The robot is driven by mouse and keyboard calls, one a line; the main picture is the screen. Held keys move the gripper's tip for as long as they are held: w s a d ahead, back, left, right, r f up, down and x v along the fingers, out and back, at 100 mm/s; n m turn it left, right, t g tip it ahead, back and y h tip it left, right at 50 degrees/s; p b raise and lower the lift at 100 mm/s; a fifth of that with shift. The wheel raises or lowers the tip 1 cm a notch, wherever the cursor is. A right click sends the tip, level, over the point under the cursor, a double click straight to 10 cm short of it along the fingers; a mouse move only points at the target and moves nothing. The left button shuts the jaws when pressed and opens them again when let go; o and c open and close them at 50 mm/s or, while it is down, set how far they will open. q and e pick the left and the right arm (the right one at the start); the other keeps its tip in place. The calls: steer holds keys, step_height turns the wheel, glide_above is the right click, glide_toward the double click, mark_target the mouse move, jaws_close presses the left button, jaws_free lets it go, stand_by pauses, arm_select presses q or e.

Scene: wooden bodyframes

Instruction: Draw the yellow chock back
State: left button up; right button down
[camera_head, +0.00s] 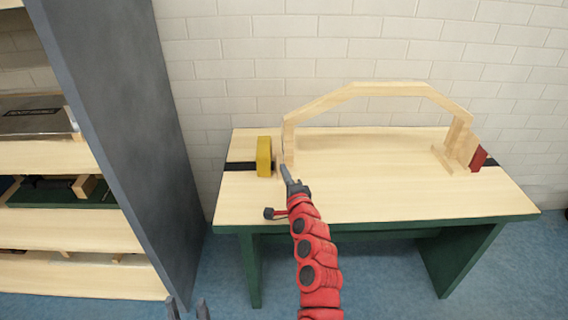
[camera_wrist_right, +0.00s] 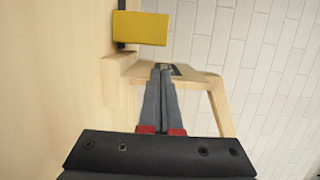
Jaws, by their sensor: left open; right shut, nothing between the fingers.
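The yellow chock (camera_head: 264,157) stands upright at the left end of the bench, on a dark rail (camera_head: 239,166). It also shows at the top of the right wrist view (camera_wrist_right: 140,28). The wooden bodyframe (camera_head: 375,89) arches over the bench, its left foot just right of the chock. My right gripper (camera_head: 284,168) is shut and empty at that left foot, a little right of the chock. In the right wrist view its fingertips (camera_wrist_right: 162,67) overlap the frame's foot; contact is unclear. My left gripper (camera_head: 187,308) is open at the bottom edge, far from the bench.
A red chock (camera_head: 478,157) stands by the frame's right foot. The bench top (camera_head: 400,200) is clear in front of the frame. A tall grey panel (camera_head: 125,130) and shelves (camera_head: 60,230) stand to the left. A brick wall is behind.

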mark_target(279, 171)
steer(key=shift+w+a+r, duration=0.15)
steer(key=shift+w+a, duration=0.05)
steer(key=shift+w, duration=0.2)
steer(key=x, duration=0.6)
steer(key=shift+d, duration=0.1)
steer(key=shift+x, duration=1.25)
